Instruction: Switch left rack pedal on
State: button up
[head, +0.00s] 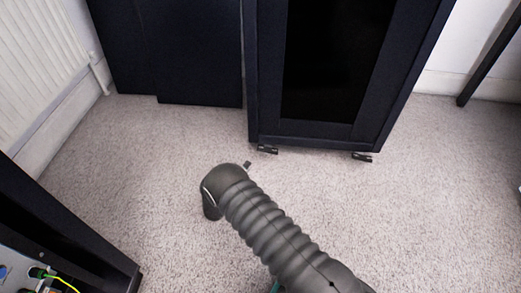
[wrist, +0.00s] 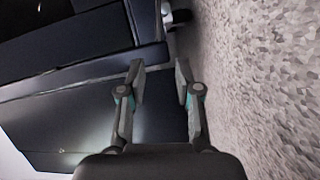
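The dark rack (head: 330,138) stands at the back on the carpet in the head view. Two small dark pedals show under its front edge, the left rack pedal (head: 267,149) and the right pedal (head: 362,156). In the wrist view, my gripper (wrist: 160,72) is open and empty, its two fingers apart. A castor or pedal (wrist: 180,17) shows beyond the fingertips at the top, beside the rack's edge (wrist: 146,22); I cannot tell which one it is. The gripper is apart from it. In the head view my arm mostly hides the gripper.
Dark panels (head: 198,75) stand left of the rack by a white radiator (head: 40,60). A black unit with cables (head: 60,225) is at the lower left. A dark leg (head: 490,55) stands at the far right. Carpet (head: 430,210) right of my arm is clear.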

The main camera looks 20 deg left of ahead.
aim_at(261, 148)
jog(key=w, duration=0.4)
jog(key=w+d+b, duration=0.1)
jog(key=w, duration=0.4)
jog(key=w+d+f, duration=0.1)
jog(key=w, duration=0.3)
jog(key=shift+w+b, duration=0.15)
jog(key=shift+b, duration=0.25)
grip_shut()
